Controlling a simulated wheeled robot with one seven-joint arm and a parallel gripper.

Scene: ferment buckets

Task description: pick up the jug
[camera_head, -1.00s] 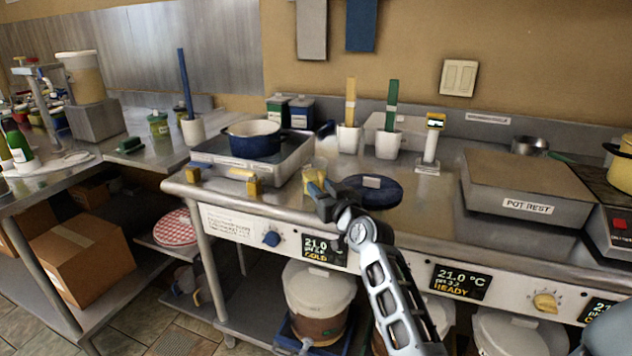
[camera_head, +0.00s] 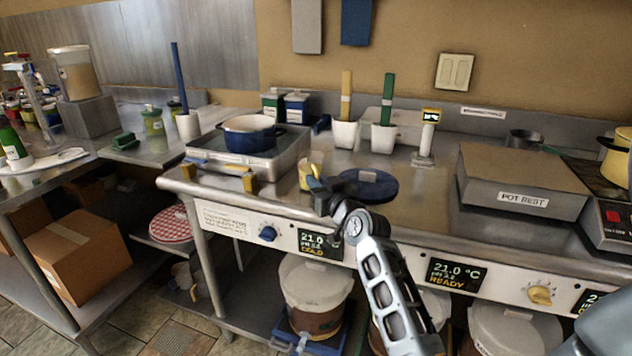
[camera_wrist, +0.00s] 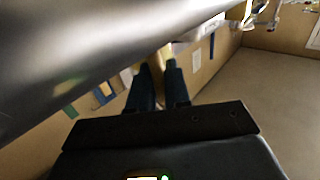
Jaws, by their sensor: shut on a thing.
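The jug (camera_head: 309,174) is small, pale and yellowish, and looks upright near the front edge of the steel counter, left of a round blue lid (camera_head: 382,189). My gripper (camera_head: 318,187) reaches in from the front right and is shut on the jug at its near right side. The fingers cover part of the jug. I cannot tell whether its base touches the counter. In the wrist view, the two dark fingers (camera_wrist: 158,88) stand with a narrow pale strip between them, probably part of the jug.
A blue pot (camera_head: 252,140) sits in a steel tray to the left, with a yellow-ended bar (camera_head: 228,172) before it. White holders with a yellow and a green tool stand behind. A pot rest block (camera_head: 523,180) is on the right. Lidded buckets (camera_head: 315,285) stand below.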

